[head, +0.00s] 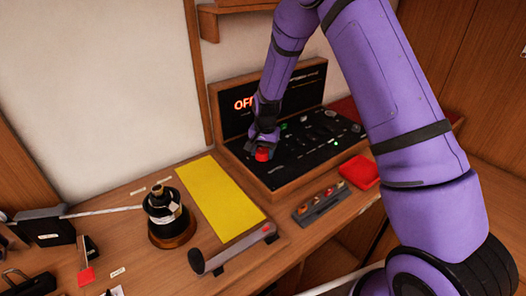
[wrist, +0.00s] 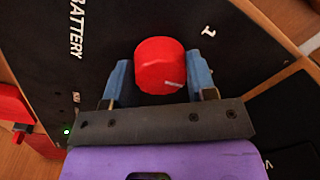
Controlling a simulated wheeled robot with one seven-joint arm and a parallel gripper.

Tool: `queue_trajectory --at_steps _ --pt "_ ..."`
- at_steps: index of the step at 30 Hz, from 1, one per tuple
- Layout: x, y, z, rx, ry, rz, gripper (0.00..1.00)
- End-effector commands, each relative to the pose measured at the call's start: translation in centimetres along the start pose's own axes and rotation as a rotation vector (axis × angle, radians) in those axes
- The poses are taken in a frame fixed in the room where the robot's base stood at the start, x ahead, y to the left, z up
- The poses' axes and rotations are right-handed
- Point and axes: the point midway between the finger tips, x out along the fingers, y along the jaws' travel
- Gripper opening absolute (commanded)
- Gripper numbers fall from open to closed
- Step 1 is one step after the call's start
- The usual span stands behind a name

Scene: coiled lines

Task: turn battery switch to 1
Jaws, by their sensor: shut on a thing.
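The battery switch is a round red knob (head: 262,155) on the black, wood-framed panel (head: 300,150); the knob also shows in the wrist view (wrist: 160,66). My gripper (head: 264,146) reaches down onto it, with one blue finger on each side, shut on the knob. A short white mark shows on the knob's lower right face in the wrist view. The word BATTERY is printed to the left of it, and a white mark like a 1 (wrist: 208,31) lies to its upper right. The upright display (head: 244,103) shows red letters starting "OF"; my arm hides the rest.
My purple arm covers much of the right side.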

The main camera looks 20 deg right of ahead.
Motion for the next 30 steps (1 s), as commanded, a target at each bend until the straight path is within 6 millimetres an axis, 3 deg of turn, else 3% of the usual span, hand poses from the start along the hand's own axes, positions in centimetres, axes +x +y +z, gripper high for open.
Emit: queue_trajectory --at_steps 30 --pt "0.03 -0.06 -0.09 -0.838 -0.050 -0.001 0.28"
